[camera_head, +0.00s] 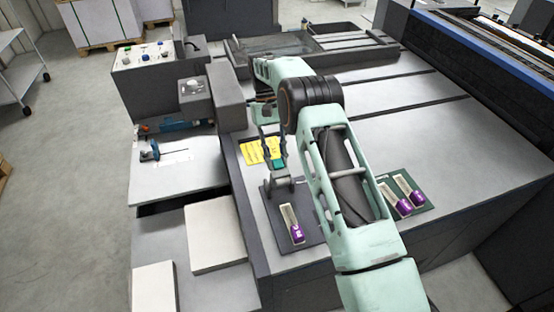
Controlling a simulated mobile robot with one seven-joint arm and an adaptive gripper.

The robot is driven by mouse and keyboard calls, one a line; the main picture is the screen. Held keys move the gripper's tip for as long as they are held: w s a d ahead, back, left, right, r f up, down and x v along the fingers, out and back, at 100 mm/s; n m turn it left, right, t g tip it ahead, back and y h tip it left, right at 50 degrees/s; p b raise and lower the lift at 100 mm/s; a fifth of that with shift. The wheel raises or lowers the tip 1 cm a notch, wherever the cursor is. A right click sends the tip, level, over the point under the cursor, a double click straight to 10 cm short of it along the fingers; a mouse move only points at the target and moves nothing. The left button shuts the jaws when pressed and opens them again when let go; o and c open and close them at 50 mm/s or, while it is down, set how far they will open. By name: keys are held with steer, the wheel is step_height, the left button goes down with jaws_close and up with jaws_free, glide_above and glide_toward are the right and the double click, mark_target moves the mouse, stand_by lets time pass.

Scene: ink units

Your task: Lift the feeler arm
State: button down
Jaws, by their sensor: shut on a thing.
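My gripper (280,181) reaches down from my pale green arm to the dark mat (312,231) at the front of the grey machine top. Its fingers are close together on a small grey part (281,190) at the mat's back edge. The fingers hide much of this part, and I cannot tell for sure whether it is the feeler arm or whether it is raised. A cream holder with a purple end (297,232) lies on the mat just in front of my gripper, apart from it.
A yellow label (258,152) lies behind my gripper. More purple-ended holders (404,201) lie right of my arm. Cream blocks (214,235) stand front left.

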steer(key=shift+f, duration=0.45)
stand_by(0.3)
steer(key=c, duration=2)
jaws_free()
steer(key=shift+g, duration=0.3)
steer(key=o, duration=0.4)
steer(key=shift+w+a, duration=0.1)
steer(key=shift+w, duration=0.1)
steer(key=shift+r, duration=0.1)
steer(key=shift+r, duration=0.1)
step_height(320, 180, up, 10)
steer(key=shift+f, duration=0.1)
